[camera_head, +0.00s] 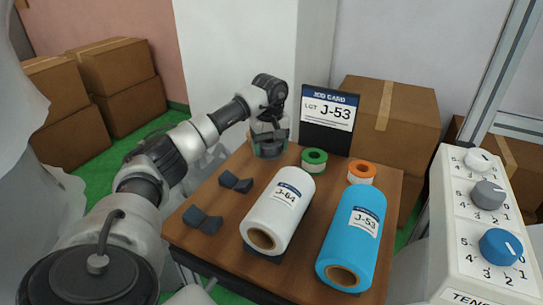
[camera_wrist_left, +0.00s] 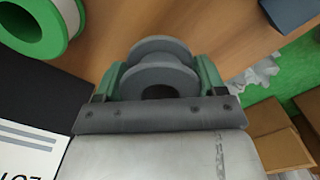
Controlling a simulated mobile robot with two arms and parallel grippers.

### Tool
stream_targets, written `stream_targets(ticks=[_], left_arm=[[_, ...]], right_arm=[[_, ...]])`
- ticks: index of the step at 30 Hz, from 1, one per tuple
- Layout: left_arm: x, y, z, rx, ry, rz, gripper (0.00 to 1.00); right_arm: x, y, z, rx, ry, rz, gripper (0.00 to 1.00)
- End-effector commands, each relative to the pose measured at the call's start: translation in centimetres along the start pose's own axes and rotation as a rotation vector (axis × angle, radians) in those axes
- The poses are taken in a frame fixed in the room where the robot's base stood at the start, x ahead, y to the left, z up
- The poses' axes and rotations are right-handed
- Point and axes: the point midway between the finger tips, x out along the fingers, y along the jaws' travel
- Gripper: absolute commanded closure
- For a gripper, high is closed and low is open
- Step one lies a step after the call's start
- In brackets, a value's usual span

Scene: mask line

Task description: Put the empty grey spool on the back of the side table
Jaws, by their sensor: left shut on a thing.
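The empty grey spool (camera_wrist_left: 160,48) sits between the green fingers of my left gripper (camera_wrist_left: 160,74) in the left wrist view, with its bare flanges and dark centre hole showing. In the head view my left gripper (camera_head: 268,132) is over the back left corner of the wooden side table (camera_head: 225,212), pointing down and shut on the spool. The spool is mostly hidden by the fingers there. It is at or just above the tabletop; I cannot tell whether it touches. My right gripper is not in view.
A green tape roll (camera_head: 314,159) and a job card (camera_head: 330,115) stand close right of the gripper. An orange roll (camera_head: 361,172), white J-64 roll (camera_head: 278,213), blue J-53 roll (camera_head: 352,237) and dark cradles (camera_head: 203,220) occupy the table. A dial panel (camera_head: 480,230) is at right.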

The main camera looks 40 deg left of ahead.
Motion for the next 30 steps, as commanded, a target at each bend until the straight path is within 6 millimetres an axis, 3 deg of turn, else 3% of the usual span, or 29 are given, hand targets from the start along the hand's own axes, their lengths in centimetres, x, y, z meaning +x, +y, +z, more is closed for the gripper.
stream_targets(ticks=[6, 16, 17, 21, 30], left_arm=[[2.9, 0.0, 0.0, 0.000, -0.001, -0.003, 0.56], [3.2, 0.0, 0.0, 0.000, 0.000, -0.002, 0.56], [3.2, 0.0, 0.0, 0.000, 0.000, -0.002, 0.27], [3.1, 0.0, 0.0, 0.000, 0.000, -0.002, 0.05], [3.0, 0.0, 0.0, 0.000, 0.000, -0.001, 0.04]], right_arm=[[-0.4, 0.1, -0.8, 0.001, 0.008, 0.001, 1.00], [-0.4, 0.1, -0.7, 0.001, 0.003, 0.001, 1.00], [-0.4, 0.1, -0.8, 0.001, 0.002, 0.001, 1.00], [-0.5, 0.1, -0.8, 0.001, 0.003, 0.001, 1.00], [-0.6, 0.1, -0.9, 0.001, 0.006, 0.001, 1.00]])
